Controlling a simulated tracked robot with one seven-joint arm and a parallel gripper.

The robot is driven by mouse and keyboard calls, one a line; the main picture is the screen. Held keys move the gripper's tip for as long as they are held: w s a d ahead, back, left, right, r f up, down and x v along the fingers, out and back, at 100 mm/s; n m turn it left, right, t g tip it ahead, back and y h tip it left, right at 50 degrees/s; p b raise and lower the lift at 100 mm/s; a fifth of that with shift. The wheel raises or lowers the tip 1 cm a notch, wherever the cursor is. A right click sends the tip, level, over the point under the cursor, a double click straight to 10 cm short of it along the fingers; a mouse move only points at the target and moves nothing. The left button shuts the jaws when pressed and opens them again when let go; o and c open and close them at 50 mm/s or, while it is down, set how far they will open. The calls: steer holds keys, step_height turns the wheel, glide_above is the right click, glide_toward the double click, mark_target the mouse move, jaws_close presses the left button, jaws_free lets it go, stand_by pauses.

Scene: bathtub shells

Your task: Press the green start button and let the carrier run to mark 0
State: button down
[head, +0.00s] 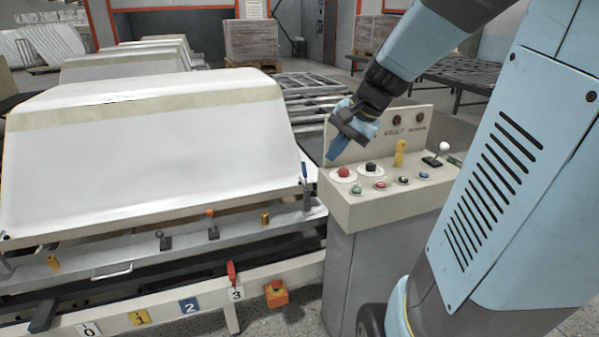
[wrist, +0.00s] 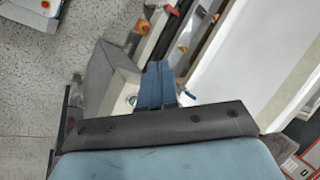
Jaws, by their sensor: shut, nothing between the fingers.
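The green start button (head: 356,188) is in the front row on the console (head: 385,212). It also shows in the wrist view (wrist: 131,99), just left of the fingers. My gripper (head: 333,157) is shut and empty, with its blue fingers pointing down above the console's left end, apart from the button. The carrier (head: 200,236) bears a white bathtub shell (head: 150,150). Its red pointer (head: 232,270) stands by the mark 3 plate (head: 237,294). The mark 0 plate (head: 88,330) is at the far left of the rail.
A red mushroom button (head: 343,172), a black one (head: 371,167), a yellow key-like part (head: 400,152) and a white-knobbed lever (head: 442,149) crowd the console. More shells (head: 125,65) stand behind.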

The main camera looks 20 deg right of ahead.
steer(key=w+d+f+m+t+y, duration=0.1)
steer(key=w+d+f+m, duration=0.2)
steer(key=w+d+m, duration=0.25)
steer(key=m+t+y, duration=0.1)
steer(key=m+t, duration=0.1)
steer(key=m, duration=0.2)
glide_above(360, 190)
step_height(360, 190, down, 4)
steer(key=f, duration=0.1)
steer(key=shift+w+r, duration=0.1)
steer(key=shift+r, duration=0.15)
steer(key=shift+f, duration=0.1)
steer(key=shift+f, duration=4.3)
steer(key=shift+f, duration=0.1)
steer(key=shift+f, duration=0.25)
